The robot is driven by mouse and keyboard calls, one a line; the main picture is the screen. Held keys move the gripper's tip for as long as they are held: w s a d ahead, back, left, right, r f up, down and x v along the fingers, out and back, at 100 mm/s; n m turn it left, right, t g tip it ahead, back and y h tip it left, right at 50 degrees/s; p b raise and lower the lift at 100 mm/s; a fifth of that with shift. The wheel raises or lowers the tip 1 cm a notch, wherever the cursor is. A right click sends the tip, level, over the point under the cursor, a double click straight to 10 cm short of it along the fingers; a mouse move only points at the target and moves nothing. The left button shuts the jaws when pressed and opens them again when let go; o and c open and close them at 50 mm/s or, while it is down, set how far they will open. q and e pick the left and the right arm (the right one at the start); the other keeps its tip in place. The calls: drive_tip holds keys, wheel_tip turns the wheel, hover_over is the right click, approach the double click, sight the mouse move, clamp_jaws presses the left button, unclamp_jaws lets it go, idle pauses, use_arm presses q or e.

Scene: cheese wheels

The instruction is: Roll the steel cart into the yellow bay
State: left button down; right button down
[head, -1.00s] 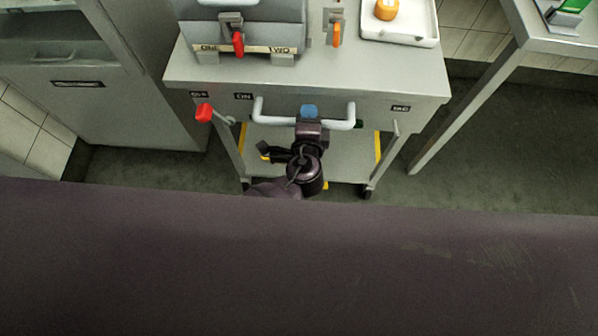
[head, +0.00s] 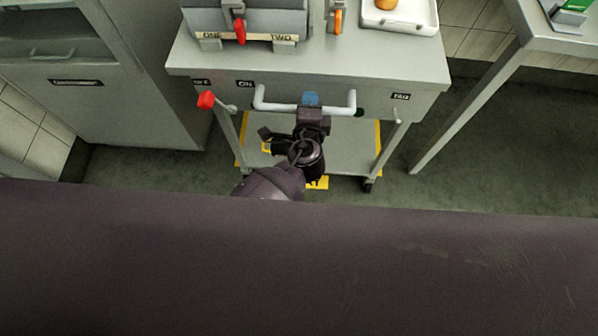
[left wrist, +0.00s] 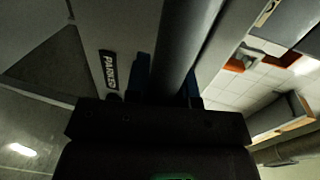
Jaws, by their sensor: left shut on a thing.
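The steel cart (head: 300,70) stands ahead of me, with a pale handle bar (head: 270,104) across its front and a lower shelf between its legs. Yellow floor strips of the bay (head: 378,150) show along both sides of the shelf and below its front edge (head: 318,183). The bay's far side is hidden by the cart. My left gripper (head: 310,99) is shut on the middle of the handle, its blue fingertips around the bar. In the left wrist view the bar (left wrist: 186,45) runs between the blue fingers. My right gripper is not in view.
A grey cabinet (head: 130,100) stands left of the cart, and a steel table (head: 520,50) stands to the right. A red-knobbed lever (head: 207,100) sticks out at the cart's front left. A machine (head: 258,20) and a white tray (head: 400,23) sit on top. Floor is clear on the right.

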use_arm(q)
drive_tip(key=shift+r+b+x, duration=0.2)
drive_tip(key=shift+x, duration=0.65)
drive_tip(key=shift+r+b+x, duration=0.15)
drive_tip(key=shift+x, duration=0.7)
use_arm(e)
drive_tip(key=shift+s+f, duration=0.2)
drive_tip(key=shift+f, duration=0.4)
use_arm(q)
drive_tip(key=shift+w, duration=0.1)
drive_tip(key=shift+c, duration=1.4)
unclamp_jaws()
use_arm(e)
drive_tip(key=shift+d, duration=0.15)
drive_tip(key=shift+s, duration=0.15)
